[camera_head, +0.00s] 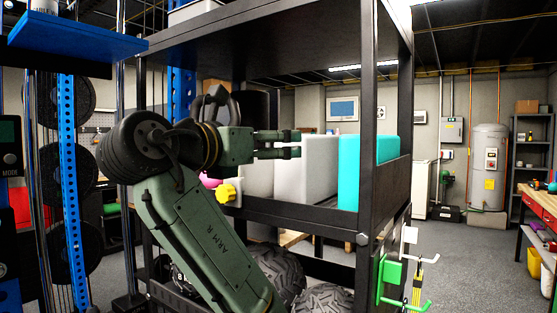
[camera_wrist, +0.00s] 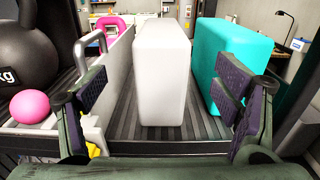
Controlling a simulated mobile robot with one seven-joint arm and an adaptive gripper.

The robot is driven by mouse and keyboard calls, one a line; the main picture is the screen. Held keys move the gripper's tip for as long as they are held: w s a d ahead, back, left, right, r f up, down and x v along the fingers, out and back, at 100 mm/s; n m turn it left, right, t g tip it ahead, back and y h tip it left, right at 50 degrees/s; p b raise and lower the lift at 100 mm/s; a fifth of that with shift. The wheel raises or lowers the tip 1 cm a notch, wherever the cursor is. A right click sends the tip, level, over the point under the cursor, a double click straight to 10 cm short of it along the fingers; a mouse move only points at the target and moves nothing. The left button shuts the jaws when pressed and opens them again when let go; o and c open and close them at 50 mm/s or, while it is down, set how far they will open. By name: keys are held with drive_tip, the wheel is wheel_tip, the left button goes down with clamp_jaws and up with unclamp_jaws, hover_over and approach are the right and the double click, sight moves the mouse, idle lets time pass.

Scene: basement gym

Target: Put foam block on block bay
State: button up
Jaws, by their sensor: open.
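A white-grey foam block (camera_head: 320,167) stands upright on the rack's ribbed shelf. In the wrist view the white block (camera_wrist: 162,75) is centred between my fingers, beyond their tips. My gripper (camera_head: 297,145) is open and empty; the wrist view shows its fingers (camera_wrist: 162,100) spread wide. A cyan block (camera_head: 362,172) stands to the right of the white one, with a gap between them. The cyan block (camera_wrist: 232,60) is partly hidden behind my right finger in the wrist view. I cannot tell which shelf section is the block bay.
A pale upright panel (camera_wrist: 112,85) stands left of the white block. Further left are a kettlebell (camera_wrist: 27,50) and a pink ball (camera_wrist: 30,106). A yellow knob (camera_head: 226,193) is at the shelf's front. A black rack post (camera_head: 367,120) stands right of my gripper.

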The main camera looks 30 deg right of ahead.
drive_tip(key=shift+s+a+b, duration=0.25)
drive_tip(key=shift+a+b, duration=0.05)
drive_tip(key=shift+a, duration=0.2)
